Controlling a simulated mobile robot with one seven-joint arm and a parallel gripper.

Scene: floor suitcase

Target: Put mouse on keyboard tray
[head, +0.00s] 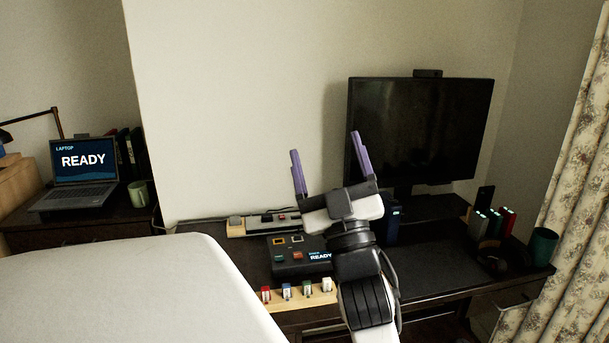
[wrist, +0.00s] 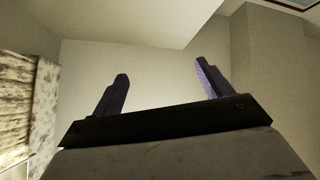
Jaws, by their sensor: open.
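My gripper (head: 325,143) is raised above the dark desk (head: 435,258), in front of the wall and left of the monitor. Its two purple fingers point up and stand wide apart with nothing between them. I cannot pick out a mouse in either view. I cannot make out a keyboard tray either. My arm hides part of the desk's middle and front.
A black monitor (head: 420,130) stands at the back of the desk. A black box reading READY (head: 290,268) and a wooden strip with several coloured pieces (head: 274,302) lie left of my arm. A dark green cup (head: 542,246) stands at right. A white surface (head: 120,290) fills the lower left.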

